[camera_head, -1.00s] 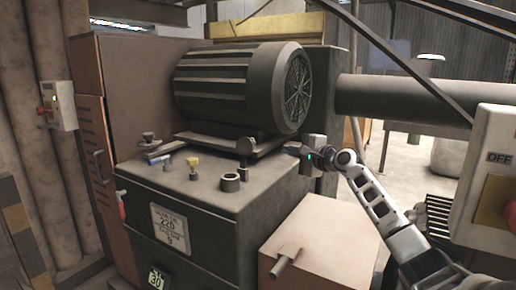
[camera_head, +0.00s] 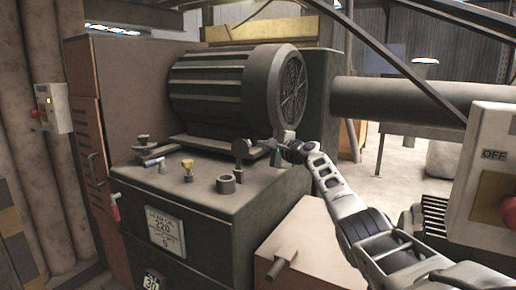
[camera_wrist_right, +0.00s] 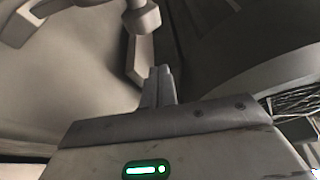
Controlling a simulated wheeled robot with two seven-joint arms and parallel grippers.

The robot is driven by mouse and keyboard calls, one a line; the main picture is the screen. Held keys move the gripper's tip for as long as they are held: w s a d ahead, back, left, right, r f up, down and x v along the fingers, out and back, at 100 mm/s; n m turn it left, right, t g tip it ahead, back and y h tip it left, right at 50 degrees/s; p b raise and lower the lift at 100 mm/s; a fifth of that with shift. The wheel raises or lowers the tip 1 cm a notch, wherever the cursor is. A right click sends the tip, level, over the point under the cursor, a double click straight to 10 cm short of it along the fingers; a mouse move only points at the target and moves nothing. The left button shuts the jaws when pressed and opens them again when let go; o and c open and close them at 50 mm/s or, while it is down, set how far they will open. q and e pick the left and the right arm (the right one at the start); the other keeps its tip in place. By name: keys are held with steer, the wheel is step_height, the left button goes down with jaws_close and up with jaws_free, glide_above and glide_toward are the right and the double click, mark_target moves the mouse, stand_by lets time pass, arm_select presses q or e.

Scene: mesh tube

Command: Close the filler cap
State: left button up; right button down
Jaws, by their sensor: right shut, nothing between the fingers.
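The filler neck (camera_head: 226,184) is a short dark open cylinder standing on top of the machine's tank. The filler cap (camera_head: 240,149) is a round dark disc standing upright behind and slightly right of the neck, so the neck is uncovered. My right gripper (camera_head: 270,144) is shut and empty, just right of the cap; I cannot tell whether it touches it. In the right wrist view the closed fingers (camera_wrist_right: 158,88) point up the picture, and a pale upright piece, perhaps the cap, lies just beyond their tips. My left gripper is not in view.
A large ribbed motor (camera_head: 235,88) stands right behind the cap and gripper. A yellow-topped plug (camera_head: 187,170) and other small fittings are on the tank top to the left. A brown box (camera_head: 312,240) lies below my right arm. A switch panel (camera_head: 490,170) is at right.

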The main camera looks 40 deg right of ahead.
mark_target(244, 148)
steer(key=shift+a+r+p, duration=0.1)
steer(key=shift+a+p, duration=0.1)
steer(key=shift+p, duration=0.1)
arm_select(q)
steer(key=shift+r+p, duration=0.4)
steer(key=shift+p, duration=0.5)
arm_select(e)
steer(key=a, duration=0.2)
steer(key=s+a, duration=0.1)
steer(key=shift+a+r, duration=0.2)
steer(key=shift+r, duration=0.15)
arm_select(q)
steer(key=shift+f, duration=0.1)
arm_select(e)
steer(key=shift+a, duration=0.1)
